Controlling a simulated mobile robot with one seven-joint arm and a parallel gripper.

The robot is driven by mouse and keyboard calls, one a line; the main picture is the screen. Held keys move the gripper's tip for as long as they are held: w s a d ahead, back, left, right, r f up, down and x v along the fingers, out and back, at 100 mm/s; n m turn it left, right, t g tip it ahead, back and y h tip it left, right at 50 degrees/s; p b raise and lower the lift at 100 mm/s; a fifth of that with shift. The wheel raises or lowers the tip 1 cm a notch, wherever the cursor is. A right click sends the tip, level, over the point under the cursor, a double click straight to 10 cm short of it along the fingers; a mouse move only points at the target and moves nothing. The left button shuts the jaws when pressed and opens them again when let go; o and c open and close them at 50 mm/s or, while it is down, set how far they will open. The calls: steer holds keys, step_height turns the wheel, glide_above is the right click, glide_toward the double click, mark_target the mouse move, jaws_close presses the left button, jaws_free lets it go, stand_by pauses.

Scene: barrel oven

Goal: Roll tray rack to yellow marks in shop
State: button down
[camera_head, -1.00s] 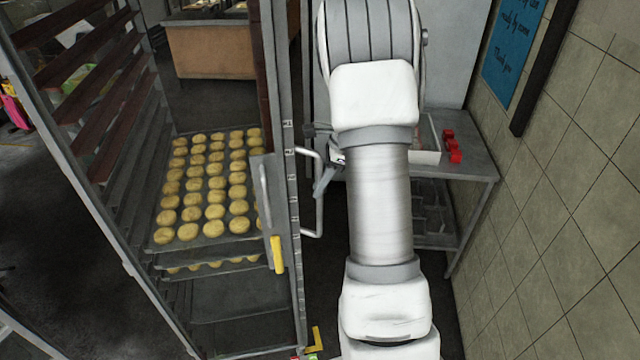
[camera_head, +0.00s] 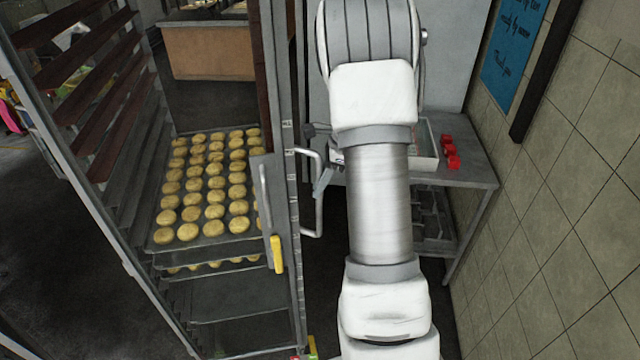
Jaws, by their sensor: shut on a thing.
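The tray rack (camera_head: 296,230) is a tall metal frame that fills the left half of the view. Its upper left runners are bare, and a tray of round yellow-brown pastries (camera_head: 213,185) sits at mid height with more trays below. A bent metal handle (camera_head: 319,200) sticks out from the rack's right post. My gripper (camera_head: 322,172) is shut on this handle near its upper part; my white arm partly hides the gripper. I cannot make out a yellow floor mark clearly; a small yellow-green and red bit (camera_head: 312,346) shows at the rack's foot.
A metal table (camera_head: 474,180) with a white tray (camera_head: 428,150) and red blocks (camera_head: 449,150) stands right of my arm against the tiled wall (camera_head: 570,170). A wooden counter (camera_head: 208,50) stands at the back. Dark floor shows left of the rack.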

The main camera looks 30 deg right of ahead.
steer(key=shift+w+a+r, duration=0.1)
steer(key=shift+r, duration=0.05)
steer(key=c, duration=0.8)
jaws_free()
steer(key=shift+o, duration=0.2)
steer(key=v, duration=1.7)
steer(key=shift+b, duration=0.45)
steer(key=shift+r, duration=0.15)
